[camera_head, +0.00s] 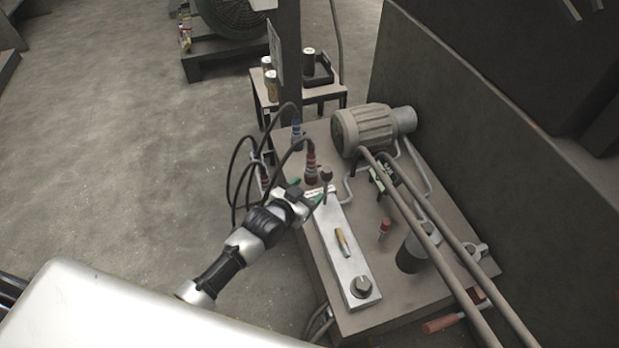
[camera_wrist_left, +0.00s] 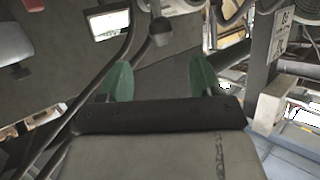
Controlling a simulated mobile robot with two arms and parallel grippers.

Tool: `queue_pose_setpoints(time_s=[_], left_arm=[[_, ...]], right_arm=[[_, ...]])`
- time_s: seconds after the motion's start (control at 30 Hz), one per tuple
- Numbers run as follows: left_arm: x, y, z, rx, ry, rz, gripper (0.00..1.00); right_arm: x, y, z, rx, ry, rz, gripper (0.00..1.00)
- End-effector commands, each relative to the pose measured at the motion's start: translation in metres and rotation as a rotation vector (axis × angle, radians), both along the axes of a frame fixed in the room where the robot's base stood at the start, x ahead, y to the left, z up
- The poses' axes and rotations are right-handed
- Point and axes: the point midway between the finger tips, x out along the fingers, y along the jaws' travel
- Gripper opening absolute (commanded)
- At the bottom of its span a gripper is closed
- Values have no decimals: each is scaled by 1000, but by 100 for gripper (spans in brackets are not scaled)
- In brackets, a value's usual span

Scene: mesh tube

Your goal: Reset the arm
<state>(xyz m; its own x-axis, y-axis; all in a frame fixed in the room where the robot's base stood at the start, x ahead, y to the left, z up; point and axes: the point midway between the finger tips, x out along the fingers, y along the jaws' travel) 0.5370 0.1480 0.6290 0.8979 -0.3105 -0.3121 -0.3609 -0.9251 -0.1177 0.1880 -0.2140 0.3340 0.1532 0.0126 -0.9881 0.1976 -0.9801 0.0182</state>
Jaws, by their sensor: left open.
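My left gripper (camera_head: 307,192) is over the near left side of the machine table in the head view, close to a silver panel (camera_head: 345,250) with a lever and a round knob. In the left wrist view its two green fingertips (camera_wrist_left: 157,80) stand apart with nothing between them. A dark round-ended knob or lever (camera_wrist_left: 160,32) shows just beyond the fingertips there; I cannot tell its exact distance. My right gripper is not in view.
A motor (camera_head: 365,130), pipes, a dark cylinder (camera_head: 415,250) and cable connectors (camera_head: 311,160) crowd the table. Black cables (camera_head: 240,170) loop beside my left arm. A tall dark wall (camera_head: 480,130) stands at the right. The floor (camera_head: 120,160) at the left is clear.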

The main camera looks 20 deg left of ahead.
Motion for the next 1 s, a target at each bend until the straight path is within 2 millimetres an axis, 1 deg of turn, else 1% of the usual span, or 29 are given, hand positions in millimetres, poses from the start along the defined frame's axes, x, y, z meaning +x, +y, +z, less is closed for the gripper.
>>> queue_pose_setpoints(time_s=[0.2,0.27,0.37,0.47,0.5,0.57,0.6,0.67,0.7,0.77,0.8,0.83,0.87,0.9,0.97,1.0], left_arm=[[0,0,-1,0,1,0,64],[-2,1,-5,2,13,2,64],[-14,5,-28,15,74,17,64],[-39,13,-70,35,190,45,64],[-53,17,-90,46,248,60,64],[-78,24,-121,65,339,80,64],[-95,28,-140,77,398,94,64],[-122,34,-167,93,487,113,64],[-142,38,-184,107,547,126,64],[-172,43,-208,124,635,146,64],[-192,46,-221,134,689,156,64],[-207,48,-231,143,729,164,64],[-220,51,-239,152,765,172,64],[-239,54,-249,162,813,181,64],[-265,56,-263,175,879,194,64],[-283,58,-270,184,921,201,64]], right_arm=[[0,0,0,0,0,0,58],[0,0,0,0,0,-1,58],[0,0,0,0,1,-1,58],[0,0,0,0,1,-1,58],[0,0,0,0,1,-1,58],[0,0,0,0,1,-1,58],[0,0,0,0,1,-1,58],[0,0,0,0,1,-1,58],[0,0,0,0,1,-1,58],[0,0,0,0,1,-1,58],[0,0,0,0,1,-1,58],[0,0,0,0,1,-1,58],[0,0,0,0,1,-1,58],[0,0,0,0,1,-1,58],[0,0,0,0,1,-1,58],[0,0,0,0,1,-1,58]])
